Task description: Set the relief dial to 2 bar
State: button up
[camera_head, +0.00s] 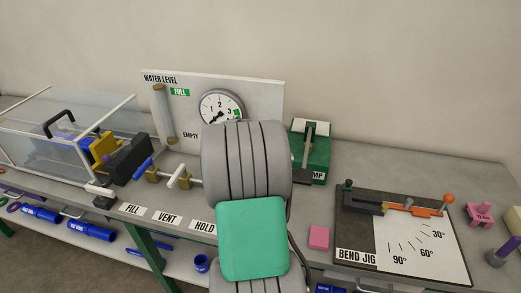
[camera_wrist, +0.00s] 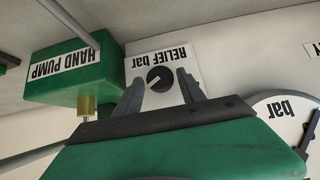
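The relief dial (camera_wrist: 159,79) is a round dark knob on a white plate labelled RELIEF bar (camera_wrist: 184,62), which appears upside down in the wrist view. A pale mark crosses the knob, but I cannot read its setting. My gripper (camera_wrist: 160,75) is open, with one dark finger on each side of the knob in the picture. I cannot tell whether the fingers touch it or stand short of it. In the head view my arm hides the dial and the fingers.
The green hand pump (camera_wrist: 75,72) stands beside the relief plate. A round pressure gauge (camera_head: 221,106) is on the WATER LEVEL panel (camera_head: 262,100). The bend jig (camera_head: 400,235) and a pink block (camera_head: 319,237) lie right of my arm. A clear tank (camera_head: 50,140) stands left.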

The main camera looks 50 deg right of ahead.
grip_shut()
jog(key=shift+a, duration=0.1)
dwell(0.4)
jog(key=shift+w+a+f+n+g+h+b, duration=0.1)
jog(key=shift+w+f+n+g+h+b, duration=0.15)
jog(key=shift+n+g+h, duration=1.1)
jog(key=shift+w+a+f+n+g+h+b, duration=0.2)
jog(key=shift+n+g+h, duration=0.75)
jog(key=shift+g, duration=0.75)
jog(key=shift+w+d+f+n+g+h+b, duration=0.1)
jog(key=shift+w+f+n+g+h+b, duration=0.15)
jog(key=shift+n+g+h, duration=1.1)
jog(key=shift+r+g+y, duration=0.15)
jog(key=shift+g+y, duration=0.1)
jog(key=shift+g, duration=0.05)
jog(key=shift+o, duration=1.5)
grip_release()
